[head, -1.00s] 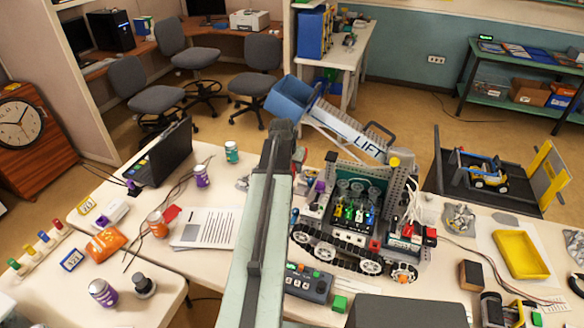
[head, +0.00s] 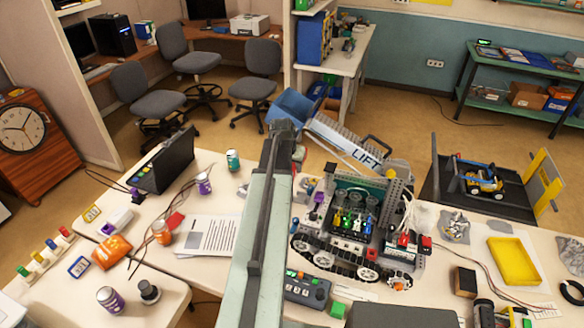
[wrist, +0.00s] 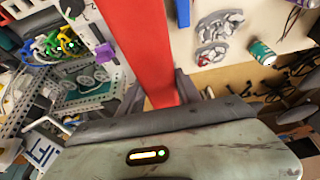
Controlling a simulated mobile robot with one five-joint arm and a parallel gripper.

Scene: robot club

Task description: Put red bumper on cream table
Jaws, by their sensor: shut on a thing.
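The red bumper (wrist: 135,40) is a long flat red bar in the wrist view, running up out of the top edge. My gripper (wrist: 158,95) is shut on it, with one dark finger on each side. In the head view my arm hides most of the gripper; a small red patch (head: 298,153) beside its end may be part of the bumper. The cream table (head: 255,185) stretches across the head view under my arm. The bumper appears held above the table area, but its exact height is unclear.
A yellow tray (head: 513,260) is at right. A second pale table (head: 150,312) is at lower left.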

